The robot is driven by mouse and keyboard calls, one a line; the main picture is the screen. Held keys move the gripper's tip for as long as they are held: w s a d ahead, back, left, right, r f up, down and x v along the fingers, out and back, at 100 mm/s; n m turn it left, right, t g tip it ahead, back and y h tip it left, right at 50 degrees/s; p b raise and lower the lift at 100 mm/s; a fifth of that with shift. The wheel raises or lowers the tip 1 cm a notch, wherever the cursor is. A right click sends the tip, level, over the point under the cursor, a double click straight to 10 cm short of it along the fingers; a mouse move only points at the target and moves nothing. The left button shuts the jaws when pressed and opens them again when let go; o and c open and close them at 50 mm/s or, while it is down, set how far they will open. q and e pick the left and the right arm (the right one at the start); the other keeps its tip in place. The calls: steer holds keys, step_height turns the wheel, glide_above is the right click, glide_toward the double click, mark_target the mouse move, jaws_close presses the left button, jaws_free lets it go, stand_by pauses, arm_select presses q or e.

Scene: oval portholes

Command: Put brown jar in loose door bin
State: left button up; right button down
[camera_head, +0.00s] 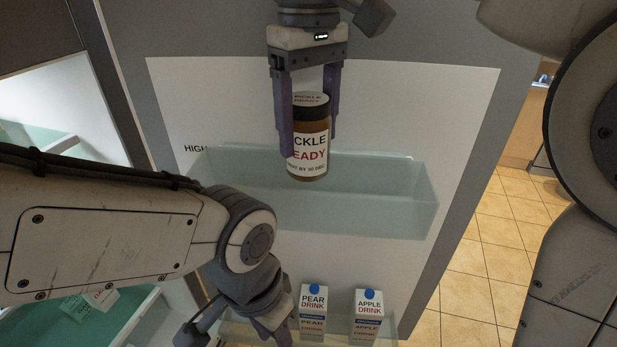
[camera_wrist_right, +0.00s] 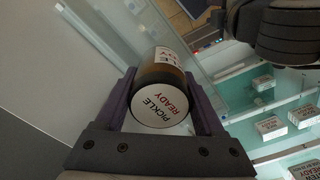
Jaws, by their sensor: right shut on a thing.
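The brown jar (camera_head: 308,150) has a black-sided lid with a white top and a white label reading pickle ready. My right gripper (camera_head: 310,140) is shut on it, one purple finger on each side, and holds it upright. The pale green translucent door bin (camera_head: 385,210) is empty. The jar's lower part overlaps the bin's opening in the head view; I cannot tell how deep it sits. In the right wrist view the jar (camera_wrist_right: 160,100) is between the fingers, lid toward the camera. My left gripper (camera_head: 238,338) is at the bottom, partly cut off, jaws unclear.
A lower door bin (camera_head: 345,335) holds a pear drink carton (camera_head: 312,305) and an apple drink carton (camera_head: 368,308). A partly hidden label starting HIGH (camera_head: 195,148) is on the door panel. Fridge shelves with cartons (camera_wrist_right: 270,127) show in the right wrist view. Tiled floor (camera_head: 490,255) lies right.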

mark_target(308, 98)
steer(key=shift+f, duration=3.35)
steer(key=shift+f, duration=0.1)
steer(key=shift+c, duration=1.4)
jaws_free()
step_height(308, 98, up, 11)
steer(key=shift+r+p, duration=0.1)
steer(key=shift+p, duration=0.2)
steer(key=shift+r, duration=0.5)
